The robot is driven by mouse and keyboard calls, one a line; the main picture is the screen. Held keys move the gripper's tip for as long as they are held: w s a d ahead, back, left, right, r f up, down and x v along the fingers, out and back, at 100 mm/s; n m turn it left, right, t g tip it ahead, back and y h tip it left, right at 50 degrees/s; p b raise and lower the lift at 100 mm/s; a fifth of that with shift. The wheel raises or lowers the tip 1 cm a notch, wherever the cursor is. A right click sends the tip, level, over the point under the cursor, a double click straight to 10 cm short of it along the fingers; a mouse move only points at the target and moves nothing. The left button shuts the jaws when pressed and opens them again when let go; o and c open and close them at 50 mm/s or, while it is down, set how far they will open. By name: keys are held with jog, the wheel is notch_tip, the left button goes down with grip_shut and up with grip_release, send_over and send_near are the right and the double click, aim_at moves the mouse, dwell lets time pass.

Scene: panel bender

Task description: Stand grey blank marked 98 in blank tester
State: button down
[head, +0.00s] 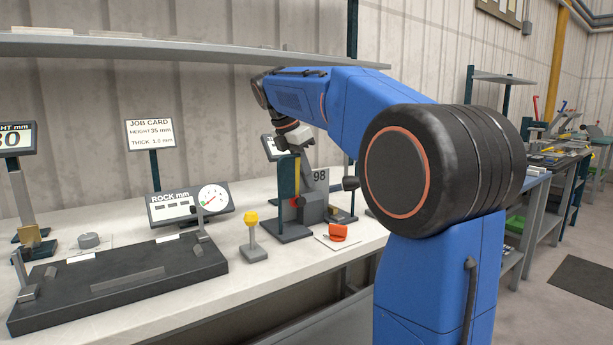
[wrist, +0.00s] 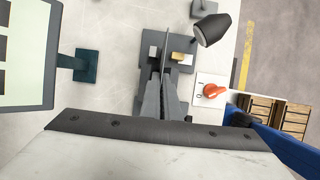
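The grey blank (head: 319,175) marked 98 stands upright below my wrist in the head view. My gripper (head: 305,172) points down at it and is partly hidden by my arm. In the wrist view, the two grey fingers of my gripper (wrist: 163,100) are close together, with the blank (wrist: 166,45) seen edge-on as a thin plate between and beyond them. A dark fixture base (wrist: 185,68) with a yellow block and a pale block lies under the blank; I take it for the blank tester, which also shows in the head view (head: 292,231). Whether the blank touches it is unclear.
A red knob (head: 338,232) and a yellow-topped button (head: 253,222) stand near the fixture. A dark lamp-like head (wrist: 212,30) is right of the blank. The ROCK gauge (head: 190,203) and black bed (head: 120,285) are left. A shelf (head: 150,47) runs above.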

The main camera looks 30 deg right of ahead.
jog(key=shift+f, duration=0.1)
jog(key=c, duration=1.9)
grip_release()
jog(key=shift+c, duration=0.2)
jog(key=v, duration=1.7)
